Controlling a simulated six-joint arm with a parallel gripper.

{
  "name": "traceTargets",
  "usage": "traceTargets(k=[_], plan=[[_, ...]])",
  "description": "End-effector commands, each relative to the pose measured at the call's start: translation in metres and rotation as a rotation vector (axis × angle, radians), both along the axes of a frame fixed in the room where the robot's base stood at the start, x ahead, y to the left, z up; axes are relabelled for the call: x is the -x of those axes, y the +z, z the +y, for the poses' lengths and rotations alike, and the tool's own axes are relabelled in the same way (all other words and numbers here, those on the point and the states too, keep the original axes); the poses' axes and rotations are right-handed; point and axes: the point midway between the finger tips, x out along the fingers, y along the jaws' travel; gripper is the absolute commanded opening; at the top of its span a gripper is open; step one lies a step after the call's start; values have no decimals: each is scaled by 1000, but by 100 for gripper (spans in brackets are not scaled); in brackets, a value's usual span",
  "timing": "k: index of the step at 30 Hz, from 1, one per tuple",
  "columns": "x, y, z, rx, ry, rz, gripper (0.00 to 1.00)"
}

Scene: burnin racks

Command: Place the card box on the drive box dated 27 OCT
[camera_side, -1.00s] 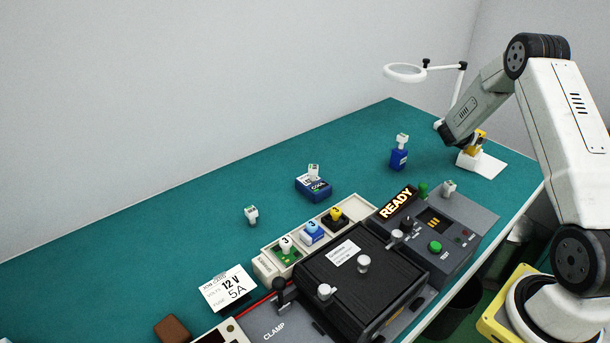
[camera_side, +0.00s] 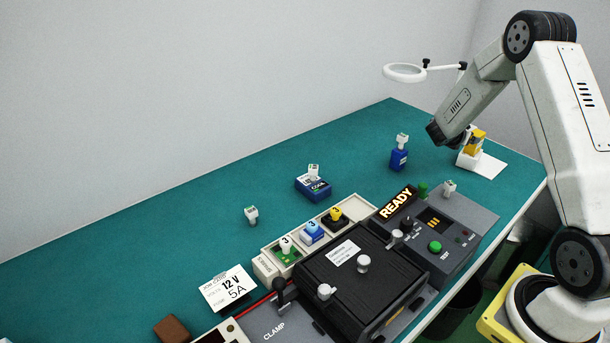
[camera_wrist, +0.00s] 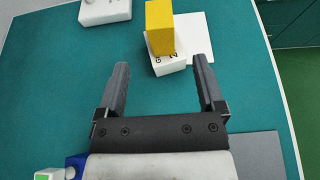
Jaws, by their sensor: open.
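A yellow box (camera_side: 476,140), which I take to be the card box, stands upright on a small white box (camera_side: 468,158) at the far right of the bench. In the wrist view the yellow box (camera_wrist: 160,28) rests on the white box (camera_wrist: 172,66), whose dark lettering is only partly readable; I cannot read a date. My gripper (camera_wrist: 163,68) is open and empty, its two fingers apart, with the yellow box ahead of them and clear of both. In the side view my fingers are not clearly seen.
A white sheet (camera_side: 491,165) lies beside the white box. A lamp with a ring head (camera_side: 404,73) stands behind. A blue box (camera_side: 399,160) and a blue carton (camera_side: 313,188) stand to the left.

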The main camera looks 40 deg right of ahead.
Motion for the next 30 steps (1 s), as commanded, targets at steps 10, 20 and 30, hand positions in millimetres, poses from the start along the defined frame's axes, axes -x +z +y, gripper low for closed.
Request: traceTargets(k=[10, 20, 30], plan=[[0, 1, 6, -16, -11, -17, 88], [7, 1, 68, -200, -149, -192, 88], [25, 1, 179, -496, -411, -478, 88]])
